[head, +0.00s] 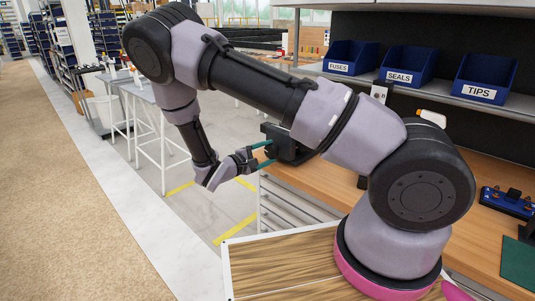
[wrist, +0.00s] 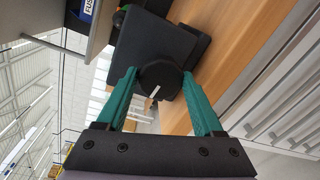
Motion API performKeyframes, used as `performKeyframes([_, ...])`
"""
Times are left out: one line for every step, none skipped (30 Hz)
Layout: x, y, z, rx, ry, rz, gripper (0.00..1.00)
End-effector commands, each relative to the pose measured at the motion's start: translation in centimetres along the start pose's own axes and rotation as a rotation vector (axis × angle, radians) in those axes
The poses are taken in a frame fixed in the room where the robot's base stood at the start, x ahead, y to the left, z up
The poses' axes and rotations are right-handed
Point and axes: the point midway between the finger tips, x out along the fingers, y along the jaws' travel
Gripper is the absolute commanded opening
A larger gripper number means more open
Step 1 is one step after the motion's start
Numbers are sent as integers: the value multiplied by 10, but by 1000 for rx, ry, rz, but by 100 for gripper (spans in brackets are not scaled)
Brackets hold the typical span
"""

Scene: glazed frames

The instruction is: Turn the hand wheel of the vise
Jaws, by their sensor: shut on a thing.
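The vise (head: 290,146) is a dark block at the left edge of the wooden workbench, partly behind my arm. In the wrist view its black body (wrist: 150,45) fills the upper middle. Its hand wheel (wrist: 160,76) is a dark round knob facing my gripper, with a white mark near its lower edge. My gripper (wrist: 159,77) has two green fingers, one on each side of the wheel, shut on it. In the head view my gripper (head: 267,154) reaches the vise from the left; the wheel is hard to make out there.
The workbench (head: 310,180) runs to the right, with drawers below. Blue bins for fuses (head: 350,56), seals (head: 408,63) and tips (head: 485,78) stand on a shelf above. A blue fixture (head: 508,201) and a green mat (head: 518,263) lie at the right. Open floor lies left.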

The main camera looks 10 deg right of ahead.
Motion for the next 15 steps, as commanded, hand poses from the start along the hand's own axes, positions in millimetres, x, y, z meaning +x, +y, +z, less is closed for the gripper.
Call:
performKeyframes([1,0,0,-45,-5,0,13])
performKeyframes([1,0,0,-74,-7,0,13])
performKeyframes([1,0,0,-111,-10,0,13])
performKeyframes([1,0,0,-139,-13,0,13])
performKeyframes([1,0,0,-168,-16,-1,13])
performKeyframes([1,0,0,-206,-19,-1,13])
performKeyframes([1,0,0,-235,-22,-1,13])
performKeyframes([2,0,0,-263,-24,-2,13])
performKeyframes([2,0,0,-301,-28,-2,13])
performKeyframes([2,0,0,-328,-31,-2,13])
performKeyframes([2,0,0,-356,-34,-3,13])
performKeyframes([2,0,0,-392,-37,-3,13])
performKeyframes([2,0,-1,-419,-39,-3,13])
performKeyframes([2,0,-1,-446,-41,-3,13])
performKeyframes([2,0,-1,-480,-44,-4,13])
